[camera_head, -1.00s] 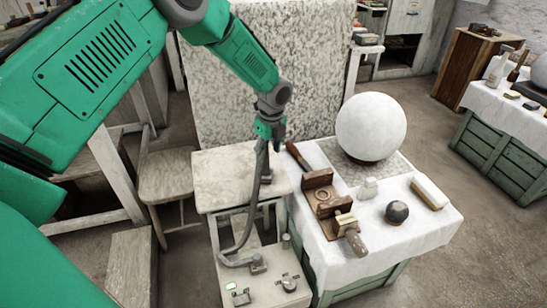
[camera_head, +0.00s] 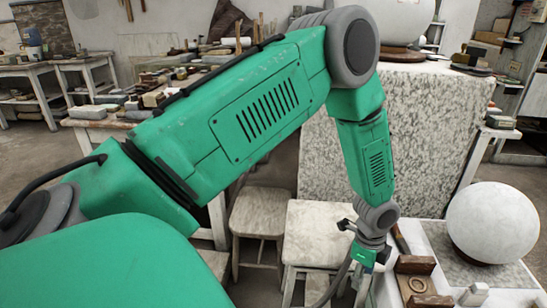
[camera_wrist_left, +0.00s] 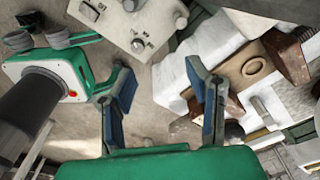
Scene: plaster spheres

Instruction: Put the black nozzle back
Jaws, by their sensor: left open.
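My left gripper (camera_head: 362,287) hangs low beside the white-draped table in the head view. In the left wrist view its two fingers (camera_wrist_left: 157,72) are spread, with nothing between them. A thin dark hose (camera_head: 340,275) runs down beside the gripper in the head view; its lower end is out of frame. In the left wrist view a thick black cylinder (camera_wrist_left: 33,105) sits against a green-rimmed pale plate at the left, apart from the fingers. I cannot tell whether it is the nozzle or a part of me. No other clear nozzle shows. My right gripper is out of view.
The table holds a white sphere (camera_head: 492,222) and a brown wooden holder with a ring (camera_head: 418,285), close right of my gripper. A pale stool (camera_head: 318,235) and a wooden stool (camera_head: 260,212) stand left of it. A pale panel with knobs (camera_wrist_left: 125,22) lies below the fingers.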

